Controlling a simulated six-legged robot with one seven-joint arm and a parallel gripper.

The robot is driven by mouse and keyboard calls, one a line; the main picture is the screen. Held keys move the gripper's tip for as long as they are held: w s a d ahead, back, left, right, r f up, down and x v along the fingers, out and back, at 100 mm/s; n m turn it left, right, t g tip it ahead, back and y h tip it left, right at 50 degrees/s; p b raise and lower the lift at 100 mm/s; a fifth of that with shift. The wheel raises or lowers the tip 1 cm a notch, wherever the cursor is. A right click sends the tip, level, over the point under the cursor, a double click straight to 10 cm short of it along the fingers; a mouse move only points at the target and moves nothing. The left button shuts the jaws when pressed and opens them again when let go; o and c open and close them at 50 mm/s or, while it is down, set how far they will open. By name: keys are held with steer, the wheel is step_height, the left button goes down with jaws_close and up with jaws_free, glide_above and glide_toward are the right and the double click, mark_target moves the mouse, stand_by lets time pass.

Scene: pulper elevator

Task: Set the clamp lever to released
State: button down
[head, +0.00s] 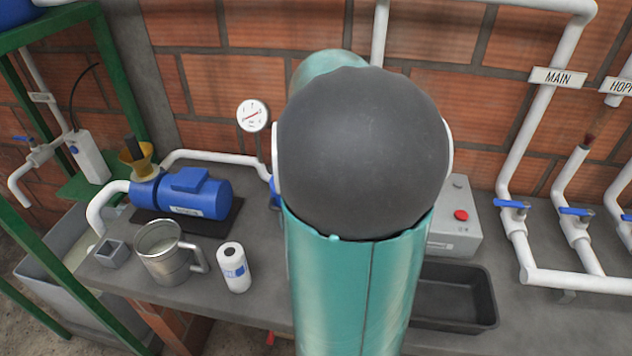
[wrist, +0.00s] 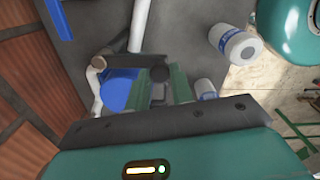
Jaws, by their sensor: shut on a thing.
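My gripper (wrist: 160,88) shows in the wrist view, with its two green fingers closed on a narrow dark part that ends in a round dark knob. This dark part appears to be the clamp lever (wrist: 160,73). Its base is hidden, so I cannot tell its exact setting. A blue housing (wrist: 115,90) lies beside and behind the fingers. In the head view my own arm hides the gripper and the lever; only a sliver of blue housing (head: 275,190) shows at the arm's left edge.
A blue pump (head: 195,193), a metal jug (head: 165,255) and a white bottle (head: 233,268) stand left of my arm. A gauge (head: 253,116) is behind. A grey box with a red button (head: 455,225) and a black tray (head: 455,300) are right, before white pipes (head: 575,278).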

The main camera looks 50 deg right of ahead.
steer(key=c, duration=1.2)
jaws_free()
steer(key=shift+r, duration=0.15)
step_height(320, 180, up, 14)
steer(key=shift+f, duration=0.2)
steer(key=s+a+f+m+t, duration=0.1)
steer(key=a+f+m+t, duration=0.1)
steer(key=a, duration=1.4)
steer(key=s+a+f+m+t, duration=0.1)
steer(key=a+f+m+t, duration=0.2)
steer(key=a, duration=1.3)
steer(key=f+m, duration=0.1)
steer(key=m, duration=0.2)
steer(key=shift+s+a+f+t, duration=0.15)
steer(key=shift+f+t, duration=0.1)
steer(key=shift+t, duration=0.05)
